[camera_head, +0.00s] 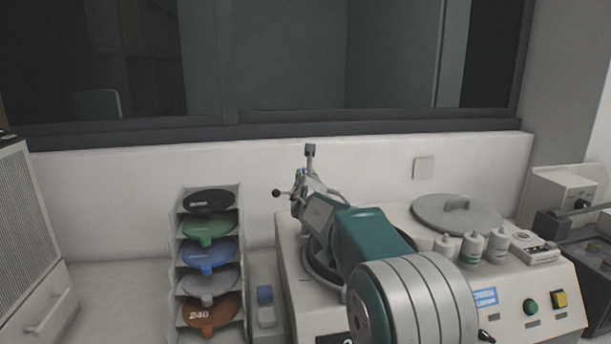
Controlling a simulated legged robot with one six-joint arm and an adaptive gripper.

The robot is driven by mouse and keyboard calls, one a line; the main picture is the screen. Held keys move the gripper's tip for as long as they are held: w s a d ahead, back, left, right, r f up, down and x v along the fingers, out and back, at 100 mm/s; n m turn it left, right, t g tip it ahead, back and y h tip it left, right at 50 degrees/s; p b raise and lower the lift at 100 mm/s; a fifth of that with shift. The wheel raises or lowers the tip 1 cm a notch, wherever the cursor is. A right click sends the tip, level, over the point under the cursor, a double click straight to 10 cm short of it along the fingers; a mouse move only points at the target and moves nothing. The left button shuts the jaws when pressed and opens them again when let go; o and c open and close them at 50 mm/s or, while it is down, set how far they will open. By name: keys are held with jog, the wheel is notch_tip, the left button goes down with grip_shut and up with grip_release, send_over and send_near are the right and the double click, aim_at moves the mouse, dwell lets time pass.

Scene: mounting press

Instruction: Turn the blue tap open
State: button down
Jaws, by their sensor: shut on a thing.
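My gripper (300,192) is at the far end of my arm, by the tap fittings behind the left basin of the grey machine. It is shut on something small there. A small patch of blue (304,172), which seems to be the blue tap, shows just past the fingers. The rest of it is hidden behind the gripper. A grey upright post with a dark top (310,151) rises behind the gripper. A black ball knob (276,193) sticks out to the left. How far the tap is turned cannot be told.
A rack of coloured discs (209,253) stands left of the machine. A round grey lid (456,214), several white bottles (471,249) and green and yellow buttons are on the machine's right. A white wall and a window are behind.

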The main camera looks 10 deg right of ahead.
jog(key=c, duration=0.7)
grip_release()
jog(key=shift+a, duration=0.1)
jog(key=s+a, duration=0.1)
jog(key=s, duration=1)
jog(key=shift+s+a, duration=0.3)
jog(key=shift+s, duration=0.1)
